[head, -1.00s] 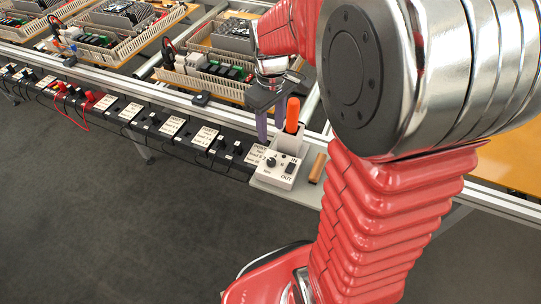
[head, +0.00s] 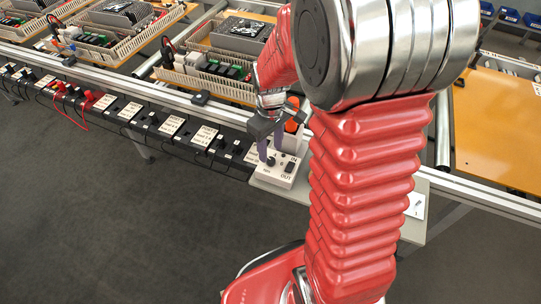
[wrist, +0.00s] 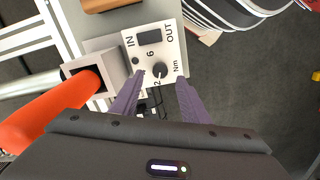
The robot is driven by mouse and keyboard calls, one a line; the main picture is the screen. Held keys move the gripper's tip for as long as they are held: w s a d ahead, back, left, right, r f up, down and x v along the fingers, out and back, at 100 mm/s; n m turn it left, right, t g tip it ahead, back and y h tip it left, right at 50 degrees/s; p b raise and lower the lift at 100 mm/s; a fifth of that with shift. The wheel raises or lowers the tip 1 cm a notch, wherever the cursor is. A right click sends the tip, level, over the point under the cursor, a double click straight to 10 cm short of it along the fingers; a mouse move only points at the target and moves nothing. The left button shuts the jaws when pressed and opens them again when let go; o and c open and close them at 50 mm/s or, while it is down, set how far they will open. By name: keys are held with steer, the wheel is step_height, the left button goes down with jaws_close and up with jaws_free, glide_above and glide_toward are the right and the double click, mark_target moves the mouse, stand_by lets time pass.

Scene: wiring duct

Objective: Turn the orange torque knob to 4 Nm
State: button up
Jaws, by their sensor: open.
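A white box (head: 282,178) with a small dial stands at the rail's right end. In the wrist view the white box (wrist: 168,38) carries "IN", "OUT", "Nm", "2" and "6". Its round knob (wrist: 157,70) looks black, not orange, with a light mark seeming to face the "2". My gripper (wrist: 160,79) is open, with its purple fingertips on either side of the knob in that view. Contact cannot be told. In the head view my gripper (head: 266,148) is just above the box's dial end. The only orange item beside it is a tool handle (wrist: 48,112).
The orange handle (head: 291,126) stands in a pale square holder (wrist: 107,72) beside the box, close to my gripper. A brown block (wrist: 105,4) lies near the box. Labelled stations (head: 172,126) line the rail to the left, and trays of parts (head: 205,75) stand behind.

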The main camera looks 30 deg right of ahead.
mark_target(270, 160)
steer(key=shift+f, duration=2.15)
steer(key=shift+c, duration=0.7)
jaws_close()
